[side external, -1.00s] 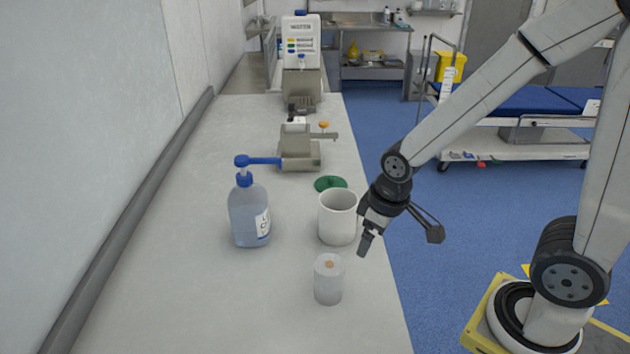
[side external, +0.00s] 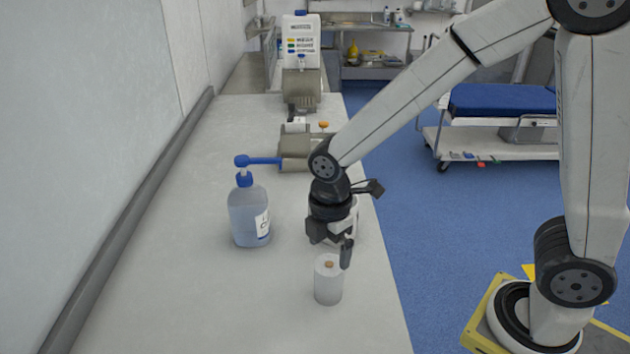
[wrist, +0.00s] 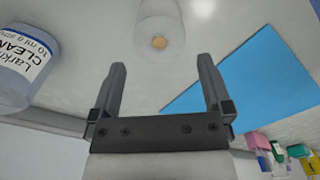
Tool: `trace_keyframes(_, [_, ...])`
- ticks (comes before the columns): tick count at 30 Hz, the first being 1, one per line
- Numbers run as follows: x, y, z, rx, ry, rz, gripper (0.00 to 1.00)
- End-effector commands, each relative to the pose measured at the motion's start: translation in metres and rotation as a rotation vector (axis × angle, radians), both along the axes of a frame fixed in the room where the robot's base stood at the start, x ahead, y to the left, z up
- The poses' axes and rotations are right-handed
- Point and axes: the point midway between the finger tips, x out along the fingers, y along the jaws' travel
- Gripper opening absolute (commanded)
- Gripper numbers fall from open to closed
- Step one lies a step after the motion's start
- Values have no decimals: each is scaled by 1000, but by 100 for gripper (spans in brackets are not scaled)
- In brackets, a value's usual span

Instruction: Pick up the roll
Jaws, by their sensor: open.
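The roll (side external: 328,283) is a white upright cylinder with a tan core, standing on the pale counter near its front. In the wrist view the roll (wrist: 160,22) shows at the top centre, beyond my fingertips and roughly between their lines. My gripper (side external: 331,246) is open and empty, just above and behind the roll in the side view. In the wrist view both fingers of my gripper (wrist: 162,65) stand wide apart with nothing between them.
A clear bottle with a blue pump (side external: 249,213) stands left of my gripper; it also shows in the wrist view (wrist: 22,62). A white pot (side external: 355,215) is mostly hidden behind my gripper. The counter (side external: 210,310) left of the roll is clear.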

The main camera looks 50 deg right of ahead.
Motion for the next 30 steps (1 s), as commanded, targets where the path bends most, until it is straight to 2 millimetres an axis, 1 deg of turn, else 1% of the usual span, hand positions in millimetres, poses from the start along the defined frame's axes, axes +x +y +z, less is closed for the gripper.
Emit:
trace_keyframes(5, [0, 0, -4, 0, 0, -1, 100])
trace_keyframes(15, [0, 0, -25, 0, 0, -3, 100])
trace_keyframes(22, [0, -1, -27, 0, -1, -3, 100])
trace_keyframes(25, [0, -1, -31, 0, 0, -4, 100])
trace_keyframes(30, [-1, -2, -45, -1, 2, -4, 100])
